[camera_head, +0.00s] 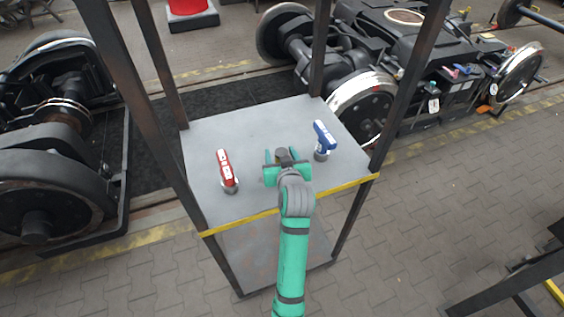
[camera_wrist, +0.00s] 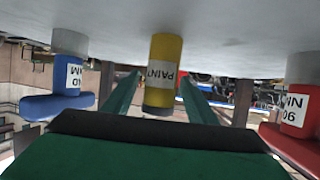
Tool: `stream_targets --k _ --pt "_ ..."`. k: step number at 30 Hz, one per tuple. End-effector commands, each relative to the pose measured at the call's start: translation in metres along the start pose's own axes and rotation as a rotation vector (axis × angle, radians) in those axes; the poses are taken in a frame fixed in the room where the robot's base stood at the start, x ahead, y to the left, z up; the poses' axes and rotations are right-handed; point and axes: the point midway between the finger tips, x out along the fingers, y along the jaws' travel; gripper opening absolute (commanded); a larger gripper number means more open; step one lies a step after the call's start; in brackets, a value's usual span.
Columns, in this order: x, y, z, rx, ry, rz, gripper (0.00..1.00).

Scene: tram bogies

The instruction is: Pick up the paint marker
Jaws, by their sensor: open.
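The paint marker (camera_wrist: 165,70) is a yellow cylinder with a white "PAINT" label and a dark end. It stands on the grey shelf, which appears upside down at the top of the wrist view. My gripper (camera_wrist: 161,82) is open, with one green finger on each side of the marker and visible gaps. In the head view my gripper (camera_head: 284,158) is low over the middle of the shelf, near its front edge. It mostly hides the marker there; a dark round shape between the fingers may be its cap.
A red tool (camera_head: 227,170) with a white label stands left of my gripper, and a blue tool (camera_head: 323,140) stands to the right. The shelf (camera_head: 240,130) has dark uprights and a yellow front edge (camera_head: 250,217). Bogies stand beyond. The shelf's back is clear.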

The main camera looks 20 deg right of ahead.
Motion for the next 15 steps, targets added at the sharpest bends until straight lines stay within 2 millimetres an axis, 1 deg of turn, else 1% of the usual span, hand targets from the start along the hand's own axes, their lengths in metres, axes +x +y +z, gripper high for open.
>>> stream_targets --k 1,4,11,14,15 --pt "0.0058 0.0001 0.0 0.0 0.0 0.0 0.52" --pt "0.0116 0.0005 0.0 0.0 0.0 0.0 0.52" --pt "0.0124 0.0018 0.0001 0.001 0.0 0.002 0.52" --pt "0.0123 0.0018 0.0001 0.001 0.0 0.002 0.3" --pt "0.0123 0.0018 0.0001 0.001 0.0 0.002 0.21"
